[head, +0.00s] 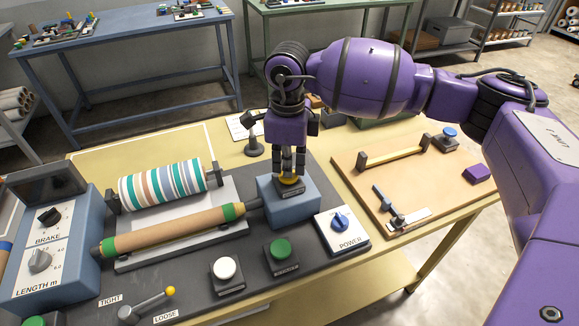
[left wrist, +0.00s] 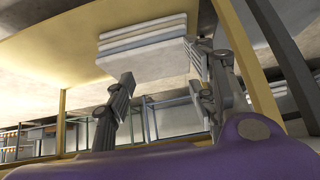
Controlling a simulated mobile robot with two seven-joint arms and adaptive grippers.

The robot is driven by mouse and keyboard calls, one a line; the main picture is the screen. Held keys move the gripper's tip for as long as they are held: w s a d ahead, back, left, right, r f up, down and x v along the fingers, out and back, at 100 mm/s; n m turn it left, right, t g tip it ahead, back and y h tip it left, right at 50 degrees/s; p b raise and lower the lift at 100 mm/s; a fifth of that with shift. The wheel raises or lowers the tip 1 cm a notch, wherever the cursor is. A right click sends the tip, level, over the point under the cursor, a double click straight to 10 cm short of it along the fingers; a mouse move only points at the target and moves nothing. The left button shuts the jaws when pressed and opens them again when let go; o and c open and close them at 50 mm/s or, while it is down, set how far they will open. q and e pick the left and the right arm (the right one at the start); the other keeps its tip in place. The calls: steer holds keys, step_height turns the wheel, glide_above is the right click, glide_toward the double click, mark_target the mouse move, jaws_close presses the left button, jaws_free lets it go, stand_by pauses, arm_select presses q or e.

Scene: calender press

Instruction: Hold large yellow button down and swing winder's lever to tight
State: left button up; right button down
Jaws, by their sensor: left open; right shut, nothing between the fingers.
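The large yellow button (head: 290,182) sits on a blue-grey box (head: 291,206) near the middle of the bench. My right gripper (head: 289,174) is shut and empty, pointing straight down with its fingertips at the button. The fingers hide much of the button, so I cannot tell whether it is pressed. The winder's lever (head: 149,303) has a yellow knob and leans to the right, on the side of the LOOSE label (head: 166,317). The TIGHT label (head: 111,299) is to its left. My left gripper (left wrist: 165,88) is open and empty in the left wrist view, away from the lever.
A striped roll (head: 163,185) and a brown roller (head: 172,231) lie behind the lever. A white button (head: 226,267), a green button (head: 281,250) and a blue POWER knob (head: 340,221) are nearby. The left wrist view shows a pale stack (left wrist: 143,50) beyond the fingers.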

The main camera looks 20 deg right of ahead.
mark_target(149, 304)
arm_select(q)
steer(key=shift+c, duration=0.5)
steer(key=c, duration=1.1)
steer(key=w+a+r+m+t, duration=0.1)
steer(key=w+a+m, duration=0.1)
steer(key=w+a+r+m+t, duration=0.1)
steer(key=w+r+m, duration=0.1)
steer(key=w+a+r+m+t+h, duration=0.1)
steer(key=w+a+m, duration=0.1)
steer(key=shift+a+r+t, duration=0.2)
steer(key=shift+a+t, duration=0.1)
steer(key=shift+a, duration=0.05)
jaws_close()
step_height(149, 304, up, 19)
steer(key=w+d+m+g+h, duration=0.2)
steer(key=m+g+h, duration=0.3)
steer(key=m+h, duration=1.4)
steer(key=w+d+f+m+y, duration=0.1)
steer(key=w+d+m+y, duration=0.2)
steer(key=w+d, duration=0.5)
steer(key=shift+d+m+y, duration=0.3)
steer(key=shift+d+y, duration=0.05)
steer(key=shift+y, duration=0.25)
